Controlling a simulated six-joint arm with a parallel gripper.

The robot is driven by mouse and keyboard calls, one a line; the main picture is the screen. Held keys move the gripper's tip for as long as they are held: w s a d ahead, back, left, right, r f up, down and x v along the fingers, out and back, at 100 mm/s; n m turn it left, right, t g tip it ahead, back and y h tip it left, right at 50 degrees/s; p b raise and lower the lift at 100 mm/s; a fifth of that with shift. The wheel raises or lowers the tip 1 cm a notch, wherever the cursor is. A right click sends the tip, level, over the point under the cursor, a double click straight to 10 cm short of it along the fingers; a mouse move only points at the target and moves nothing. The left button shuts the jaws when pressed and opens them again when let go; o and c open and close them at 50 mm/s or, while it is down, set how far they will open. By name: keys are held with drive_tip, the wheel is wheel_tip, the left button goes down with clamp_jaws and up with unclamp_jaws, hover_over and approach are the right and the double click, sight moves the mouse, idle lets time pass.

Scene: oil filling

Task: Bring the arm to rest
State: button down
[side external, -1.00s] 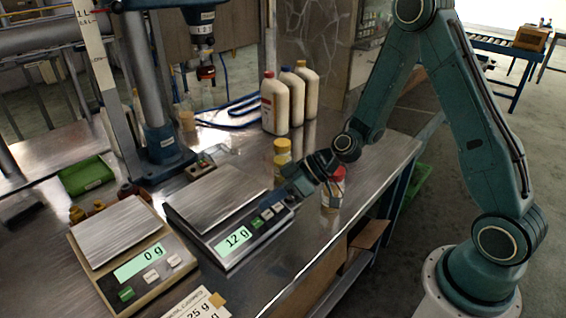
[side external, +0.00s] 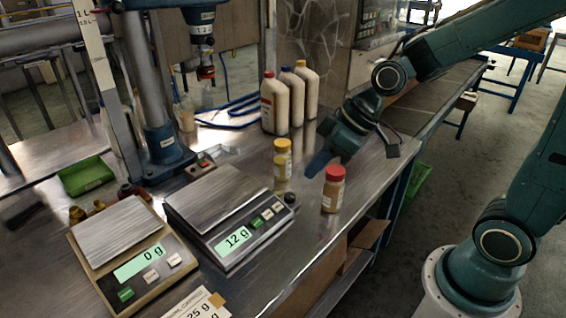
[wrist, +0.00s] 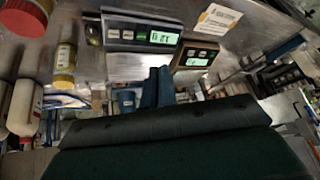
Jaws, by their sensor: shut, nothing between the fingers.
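My gripper (side external: 320,163) is shut and empty, above the bench beside the small jars. Its blue fingers (wrist: 158,88) lie side by side in the wrist view. The red-lidded jar (side external: 333,190) stands upright just to the right and front of the fingertips; in the wrist view it is cut off at the upper left (wrist: 24,18). The dark scale (side external: 228,212) has a bare plate and reads 12 g. The beige scale (side external: 130,240) reads 0 g.
Several white bottles (side external: 297,97) stand behind the gripper. A small dark round object (side external: 290,197) lies by the dark scale. The bench's front right is clear.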

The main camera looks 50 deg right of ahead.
drive_tip(key=s+d+r+m+h, duration=0.2)
drive_tip(key=s+d+r+m, duration=0.1)
drive_tip(key=s, duration=0.4)
drive_tip(key=s+d+r+m+h, duration=0.2)
drive_tip(key=s+d+r, duration=0.1)
drive_tip(key=s+r, duration=0.2)
drive_tip(key=s, duration=0.2)
drive_tip(key=shift+s+d+m+t, duration=0.2)
drive_tip(key=shift+s+m+t, duration=0.1)
drive_tip(key=shift+m, duration=0.1)
